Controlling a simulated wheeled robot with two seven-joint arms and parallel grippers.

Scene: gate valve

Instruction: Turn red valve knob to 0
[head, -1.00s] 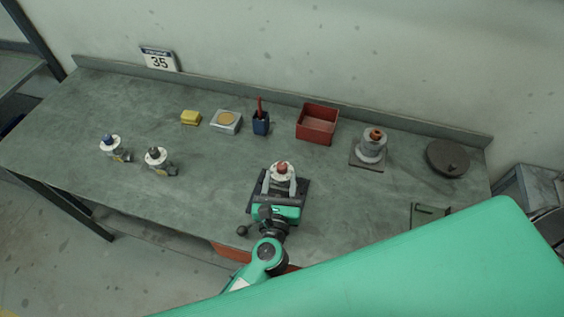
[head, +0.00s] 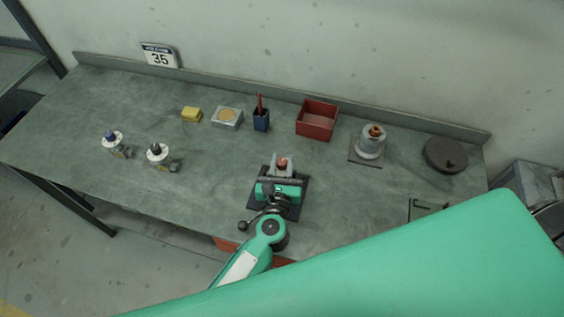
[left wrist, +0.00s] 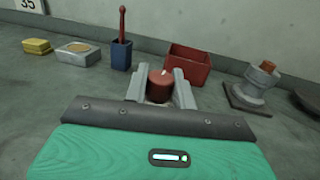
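The red valve knob (head: 282,162) is near the front middle of the bench, on a valve with a dark square base plate (head: 297,205). My left gripper (head: 282,165) reaches it from the front, one finger on each side. In the left wrist view the red knob (left wrist: 160,86) sits between the grey fingers (left wrist: 160,90), which look closed against its sides. A small pale mark shows on top of the knob. The dial and its numbers are hidden by my gripper. My right gripper is not in view.
A yellow block (head: 191,114), grey box (head: 227,117), blue cup (head: 261,122), red bin (head: 317,121), orange-topped fitting (head: 371,141) and dark disc (head: 446,155) stand farther back.

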